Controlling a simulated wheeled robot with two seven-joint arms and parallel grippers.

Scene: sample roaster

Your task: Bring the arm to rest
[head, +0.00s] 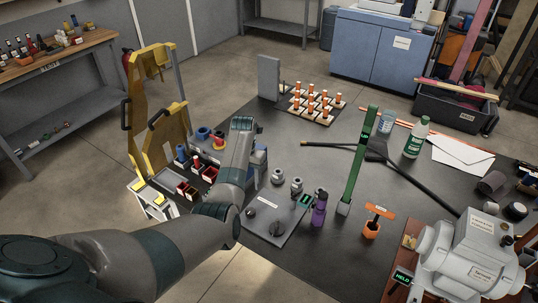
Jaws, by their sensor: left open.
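My left arm comes in from the lower left and reaches over the near left part of the dark table (330,250). Its wrist bends down at the far end, and my left gripper (259,163) hangs beyond it, largely hidden by the forearm. I see nothing held in it; the fingertips are hard to make out. It is between a row of small red and blue parts on the left and a grey plate with black knobs (272,222) on the near side. My right gripper is not in view. The white roaster machine (468,262) stands at the lower right.
A yellow frame (150,100) stands left of the arm. A rack of orange-topped pegs (315,105), a tall green post (360,160), a purple bottle (319,208), an orange-topped stand (372,226) and a green-white bottle (416,138) stand on the table. Black tubing crosses its middle.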

